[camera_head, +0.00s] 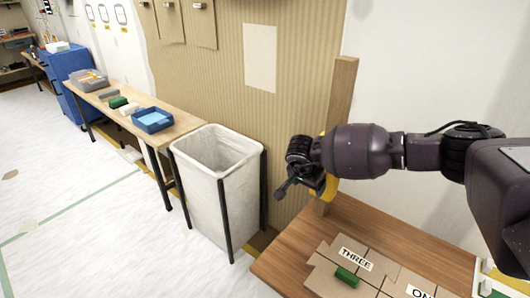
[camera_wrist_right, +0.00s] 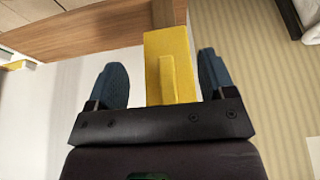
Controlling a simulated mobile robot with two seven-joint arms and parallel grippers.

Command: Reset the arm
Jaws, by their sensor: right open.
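My right arm comes in from the right in the head view. Its gripper (camera_head: 290,182) is above and beside the far left corner of the wooden table (camera_head: 405,235), in front of the corrugated wall. In the right wrist view the two dark blue fingers (camera_wrist_right: 162,85) stand apart. A yellow piece (camera_wrist_right: 168,60) shows between them with gaps on both sides; I cannot tell what it belongs to. A yellow part (camera_head: 330,187) also shows by the gripper in the head view. My left gripper is not in view.
A white bin (camera_head: 213,195) in a dark frame stands left of the table. Cardboard pieces labelled THREE (camera_head: 355,259) and a green block (camera_head: 347,276) lie on the table. A wooden post (camera_head: 341,95) rises behind. A bench with a blue tray (camera_head: 152,119) is farther left.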

